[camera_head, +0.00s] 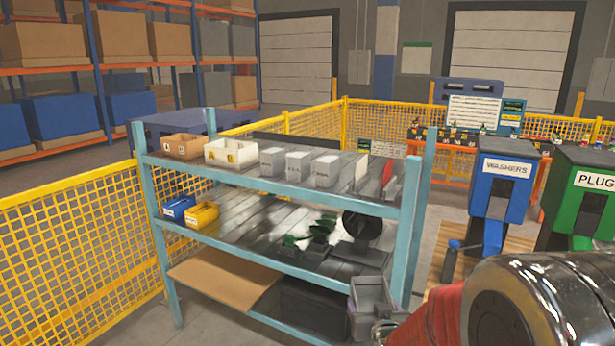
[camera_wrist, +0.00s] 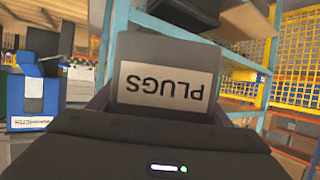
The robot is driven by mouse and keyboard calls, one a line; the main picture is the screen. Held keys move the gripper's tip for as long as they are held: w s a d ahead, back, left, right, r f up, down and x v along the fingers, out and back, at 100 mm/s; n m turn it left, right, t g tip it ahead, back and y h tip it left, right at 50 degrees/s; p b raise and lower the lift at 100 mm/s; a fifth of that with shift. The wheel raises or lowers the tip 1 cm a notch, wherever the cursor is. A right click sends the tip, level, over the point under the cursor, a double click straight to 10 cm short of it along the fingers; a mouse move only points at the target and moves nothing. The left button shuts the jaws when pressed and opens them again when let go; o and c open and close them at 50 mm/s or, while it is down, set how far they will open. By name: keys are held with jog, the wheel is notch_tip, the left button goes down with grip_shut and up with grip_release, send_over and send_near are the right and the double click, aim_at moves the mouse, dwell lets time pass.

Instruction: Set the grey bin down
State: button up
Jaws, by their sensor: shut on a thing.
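The grey bin (camera_head: 371,296) shows in the head view at the lower right of the blue shelf rack (camera_head: 283,268). It overlaps the right end of the bottom shelf, and I cannot tell whether it touches the rack. In the wrist view the grey bin (camera_wrist: 165,58) fills the middle, with its PLUGS label upside down. My gripper (camera_head: 384,328) is shut on the bin; its fingers are mostly hidden. The bin's underside is hidden.
The middle shelf holds a blue bin (camera_head: 178,207), a yellow bin (camera_head: 202,216) and dark parts. The top shelf holds several boxes. A blue WASHERS dispenser (camera_head: 503,190) and green PLUG dispenser (camera_head: 585,205) stand right. A brown board (camera_head: 232,283) covers the bottom shelf's left part.

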jog(key=shift+a, duration=0.3)
jog(key=shift+f, duration=0.1)
jog(key=s+f, duration=0.5)
jog(key=f, duration=0.1)
dwell(0.7)
jog(key=shift+a, duration=0.1)
